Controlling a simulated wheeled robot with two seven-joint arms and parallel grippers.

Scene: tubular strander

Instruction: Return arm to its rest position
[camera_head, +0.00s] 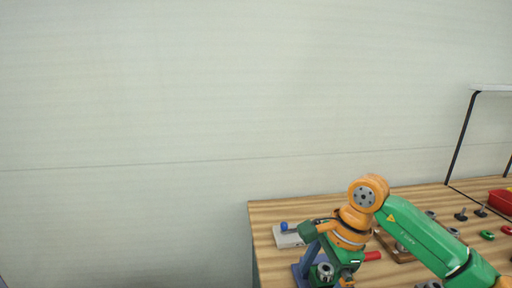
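My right arm (425,237), green with orange joints, comes in from the lower right and bends down over the wooden workbench (275,212). Its orange wrist (350,232) hangs above the bench's left part. My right gripper (345,281) points down at the bottom edge of the view, partly cut off. Its fingertips are not clear, so I cannot tell whether it is open or holds anything. My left arm and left gripper are not in view.
A blue stand (304,272) is close beside the wrist. A grey plate with a blue-knobbed lever (288,237) lies left of it. A red handle (372,256) lies right of it. Small dark parts (461,215), a red bin (501,201) and a shelf frame (462,135) stand at right.

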